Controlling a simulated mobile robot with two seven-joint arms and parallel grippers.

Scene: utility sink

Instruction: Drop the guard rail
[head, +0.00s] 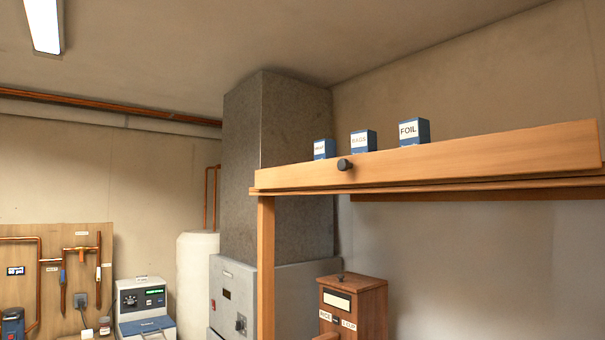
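The guard rail (430,158) appears to be the long wooden board along the front of the high wooden shelf, at the upper right of the head view. It stands upright on the shelf's front edge, with a thin gap line beneath it. A round black knob (345,164) sticks out of its face left of the middle. The rail's right end reaches the picture's right edge. Neither of my grippers is in view.
Behind the rail, blue boxes marked FOIL (414,131) and BAGS (363,141) and a smaller blue box (324,149) show their upper parts. A wooden post (266,270) holds the shelf's left end. A wooden dispenser (352,308) stands below. The space before the rail looks clear.

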